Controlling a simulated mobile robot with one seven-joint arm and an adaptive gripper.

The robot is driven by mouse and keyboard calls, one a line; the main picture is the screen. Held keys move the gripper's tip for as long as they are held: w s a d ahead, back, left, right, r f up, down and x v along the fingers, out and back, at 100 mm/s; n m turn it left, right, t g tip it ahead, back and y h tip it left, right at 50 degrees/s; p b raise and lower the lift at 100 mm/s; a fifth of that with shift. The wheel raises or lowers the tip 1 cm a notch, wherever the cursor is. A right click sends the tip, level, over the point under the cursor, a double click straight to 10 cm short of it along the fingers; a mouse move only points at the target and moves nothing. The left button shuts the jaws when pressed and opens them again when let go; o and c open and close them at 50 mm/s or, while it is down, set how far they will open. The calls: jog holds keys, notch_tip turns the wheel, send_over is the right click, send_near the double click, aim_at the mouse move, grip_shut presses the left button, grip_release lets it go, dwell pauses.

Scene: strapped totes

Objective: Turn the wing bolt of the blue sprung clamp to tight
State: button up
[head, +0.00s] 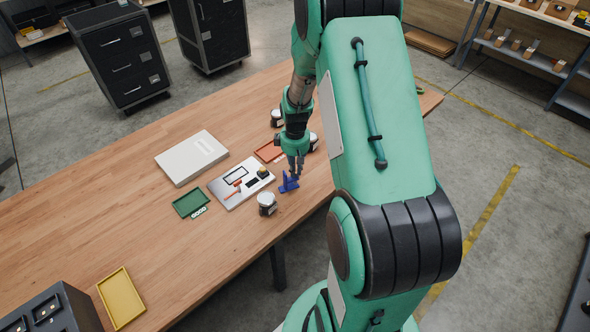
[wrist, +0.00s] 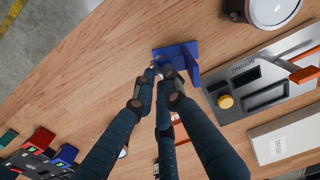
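The blue sprung clamp (head: 289,184) sits on the wooden table near its front edge, just right of the grey plate. It also shows in the wrist view (wrist: 182,52) as a blue block with an upright plate. My gripper (head: 297,168) is directly over the clamp, pointing down. In the wrist view its dark fingers (wrist: 160,74) converge at the clamp's left side, around a small pale metal part (wrist: 157,64) that looks like the wing bolt. The fingertips mostly hide it, so I cannot tell whether they grip it or its setting.
A grey plate (head: 228,195) with small fittings lies left of the clamp. A round-topped jar (head: 267,203) stands close by in front. A red tray (head: 268,151), green tray (head: 190,203), yellow tray (head: 121,298) and pale box (head: 191,158) are on the table.

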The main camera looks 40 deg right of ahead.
jog(key=o, duration=0.4)
jog(key=shift+c, duration=0.2)
jog(key=shift+r, duration=0.15)
notch_tip(320, 180, up, 12)
dwell(0.4)
dwell(0.5)
